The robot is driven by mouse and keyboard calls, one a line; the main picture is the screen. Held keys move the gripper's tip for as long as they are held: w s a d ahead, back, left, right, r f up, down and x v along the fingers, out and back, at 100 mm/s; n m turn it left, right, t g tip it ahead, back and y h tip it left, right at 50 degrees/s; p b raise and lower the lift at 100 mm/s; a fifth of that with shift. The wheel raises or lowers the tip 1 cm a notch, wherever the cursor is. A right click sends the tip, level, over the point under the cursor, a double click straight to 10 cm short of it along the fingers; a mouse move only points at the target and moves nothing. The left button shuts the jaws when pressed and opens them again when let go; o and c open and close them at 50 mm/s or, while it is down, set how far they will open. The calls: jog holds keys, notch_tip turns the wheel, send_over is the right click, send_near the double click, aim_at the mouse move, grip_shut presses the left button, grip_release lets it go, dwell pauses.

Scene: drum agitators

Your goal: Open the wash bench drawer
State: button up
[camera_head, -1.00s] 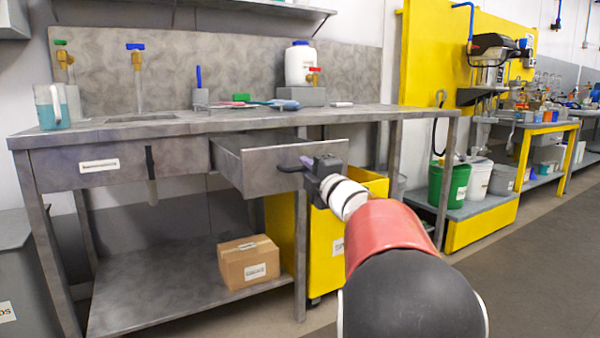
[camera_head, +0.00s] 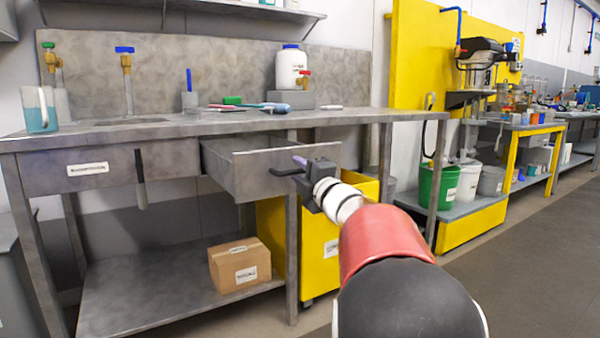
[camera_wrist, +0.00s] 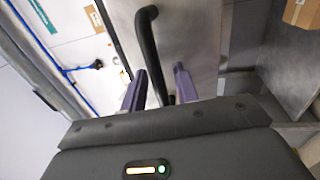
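The wash bench drawer (camera_head: 270,179) stands pulled out from the right part of the bench (camera_head: 160,131), with a gap behind its front. Its black bar handle (camera_head: 284,172) is on the drawer front and also shows in the wrist view (camera_wrist: 149,42). My gripper (camera_head: 296,166) is at the right end of the handle. In the wrist view its two purple fingers (camera_wrist: 160,82) are apart, one on each side of the handle, with a visible gap at the right finger. The handle's near end is partly hidden by my gripper.
A cardboard box (camera_head: 240,265) sits on the bench's lower shelf. A yellow bin (camera_head: 322,243) stands under the bench, behind and below the drawer. A white jar (camera_head: 291,68) and small tools are on the bench top. Open floor (camera_head: 520,265) lies at the right.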

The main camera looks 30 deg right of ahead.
jog(key=s+f, duration=0.1)
jog(key=s, duration=0.6)
jog(key=shift+s+d+f, duration=0.15)
jog(key=shift+s+f, duration=0.1)
jog(key=shift+s, duration=0.1)
jog(key=s+a+f+m+g+p, duration=0.6)
jog(key=s+a+m, duration=0.3)
jog(key=s+a, duration=0.2)
jog(key=s+a+f+m+g+p, duration=0.5)
jog(key=s+a+m+g, duration=0.3)
jog(key=s+a, duration=0.3)
jog(key=s+f+m, duration=0.1)
jog(key=s, duration=0.2)
jog(key=shift+s+a+g+h+p, duration=0.15)
jog(key=shift+s+g+h+p, duration=0.15)
jog(key=shift+h+p, duration=0.1)
